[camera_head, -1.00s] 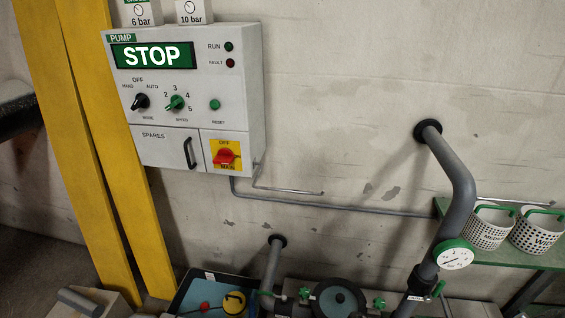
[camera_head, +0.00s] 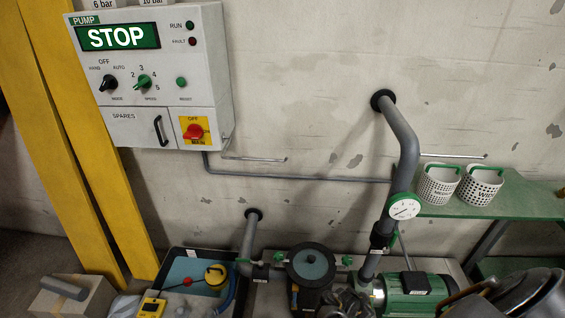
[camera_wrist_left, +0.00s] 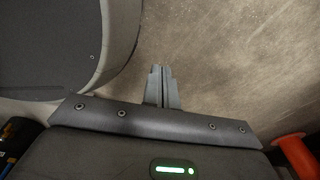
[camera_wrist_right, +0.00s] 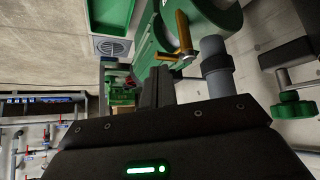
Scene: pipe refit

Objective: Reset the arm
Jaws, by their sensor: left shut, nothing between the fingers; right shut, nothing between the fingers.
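My left gripper (camera_wrist_left: 161,86) is shut and empty in the left wrist view, over bare brownish floor. My right gripper (camera_wrist_right: 157,86) is shut and empty in the right wrist view. A grey pipe end (camera_wrist_right: 215,62) and a brass-coloured fitting (camera_wrist_right: 184,38) show just beyond its fingers; I cannot tell the gap. In the head view, dark curved parts at the lower right look like my right arm, close to the green motor (camera_head: 410,290). My left arm is not in the head view.
The pump panel (camera_head: 165,90) reads STOP. A grey pipe with a gauge (camera_head: 404,207) rises from the pump. A tray (camera_head: 180,262) and yellow posts (camera_head: 105,150) stand left. White baskets (camera_head: 438,185) sit on a green shelf (camera_head: 520,198). A green knob (camera_wrist_right: 292,107) is right of my right gripper.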

